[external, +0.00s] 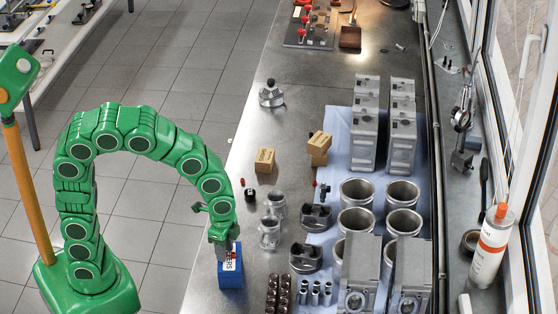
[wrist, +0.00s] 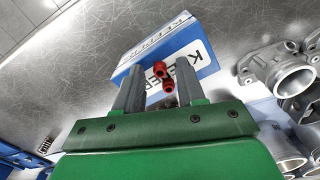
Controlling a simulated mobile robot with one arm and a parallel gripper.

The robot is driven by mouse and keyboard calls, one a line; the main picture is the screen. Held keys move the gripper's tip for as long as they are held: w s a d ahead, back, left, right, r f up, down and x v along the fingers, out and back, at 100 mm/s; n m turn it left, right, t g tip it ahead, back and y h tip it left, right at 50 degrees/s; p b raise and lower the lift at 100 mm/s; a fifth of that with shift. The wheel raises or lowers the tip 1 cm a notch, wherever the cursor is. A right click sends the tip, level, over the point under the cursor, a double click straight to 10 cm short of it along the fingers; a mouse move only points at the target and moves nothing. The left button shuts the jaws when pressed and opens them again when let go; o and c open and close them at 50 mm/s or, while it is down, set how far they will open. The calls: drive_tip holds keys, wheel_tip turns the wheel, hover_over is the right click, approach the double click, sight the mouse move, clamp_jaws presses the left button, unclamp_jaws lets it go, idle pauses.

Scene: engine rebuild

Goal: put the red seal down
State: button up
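My gripper (wrist: 160,72) points down over a blue and white box (wrist: 155,60) lettered like "KEEPERS", which stands near the front edge of the bench. Its two grey fingers are apart. Red pieces, the red seal (wrist: 168,86), show in the gap between them, in front of the box. I cannot tell whether they are one part or two, or whether both fingers touch them. In the external view my gripper (external: 224,246) hides most of the box top (external: 230,274), and a bit of red shows just below it.
Grey metal castings (wrist: 283,75) stand right of the box in the wrist view. In the external view, several cylinder liners (external: 357,192), pistons (external: 306,257) and small brown parts (external: 278,290) are to the right. Bare bench (external: 235,120) lies farther back, beyond two cardboard boxes.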

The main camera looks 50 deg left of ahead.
drive_tip(key=shift+r, duration=6.15)
drive_tip(key=s+a+n, duration=0.3)
drive_tip(key=s+a, duration=0.1)
drive_tip(key=a, duration=0.4)
drive_tip(key=s+a+n, duration=0.3)
drive_tip(key=a, duration=0.5)
drive_tip(key=s+a+f+n+g, duration=0.1)
drive_tip(key=s+a+f+n, duration=0.2)
drive_tip(key=s+a+n, duration=0.2)
drive_tip(key=s+a, duration=0.3)
drive_tip(key=s, duration=0.3)
drive_tip(key=shift+s+a+f+n+g, duration=0.15)
drive_tip(key=shift+a+n+g, duration=0.15)
drive_tip(key=shift+n+g, duration=0.1)
